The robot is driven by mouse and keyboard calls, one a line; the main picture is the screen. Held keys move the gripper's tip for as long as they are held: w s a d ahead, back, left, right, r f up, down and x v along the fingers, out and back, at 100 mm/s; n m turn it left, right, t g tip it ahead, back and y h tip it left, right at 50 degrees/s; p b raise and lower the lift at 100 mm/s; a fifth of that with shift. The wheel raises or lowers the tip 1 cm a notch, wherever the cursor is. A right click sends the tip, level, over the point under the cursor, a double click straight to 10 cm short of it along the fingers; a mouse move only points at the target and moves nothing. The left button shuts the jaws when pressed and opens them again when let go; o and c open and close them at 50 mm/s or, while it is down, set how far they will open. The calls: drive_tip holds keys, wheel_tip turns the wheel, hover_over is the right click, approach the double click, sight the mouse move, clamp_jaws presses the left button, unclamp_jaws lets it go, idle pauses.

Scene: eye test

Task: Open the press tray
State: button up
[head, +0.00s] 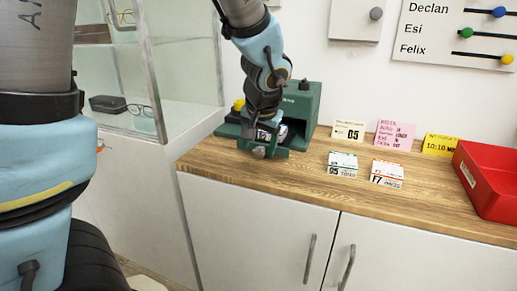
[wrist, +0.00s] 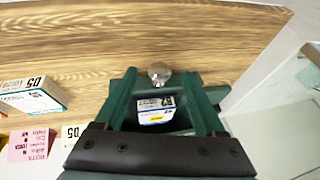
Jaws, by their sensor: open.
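The green press (head: 303,97) stands on the wooden counter against the wall. Its green tray (head: 283,151) juts out at the front, with a round metal knob (head: 258,152) on its front wall. A small printed card or box (wrist: 155,108) lies inside the tray. My gripper (head: 264,136) is open above the tray, close behind the knob in the head view.
Small printed boxes (head: 342,165) (head: 387,173) lie right of the press, with upright cards (head: 394,135) behind. A red bin (head: 490,180) stands at the right. A glass case (head: 150,70) with spectacles is at the left. The counter front by the tray is clear.

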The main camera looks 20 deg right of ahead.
drive_tip(key=d+v, duration=0.1)
drive_tip(key=v, duration=0.7)
drive_tip(key=shift+s+a+r, duration=0.15)
drive_tip(key=shift+a+r, duration=0.2)
drive_tip(key=shift+a, duration=0.15)
drive_tip(key=shift+a, duration=0.1)
drive_tip(key=w+a+n+g+y+p, duration=0.1)
drive_tip(key=a+n+g+p, duration=0.2)
drive_tip(key=a, duration=2.5)
drive_tip(key=n+p, duration=0.4)
drive_tip(key=p, duration=0.4)
drive_tip(key=shift+w+n+p, duration=0.3)
drive_tip(key=shift+w+n, duration=0.05)
drive_tip(key=shift+n, duration=0.05)
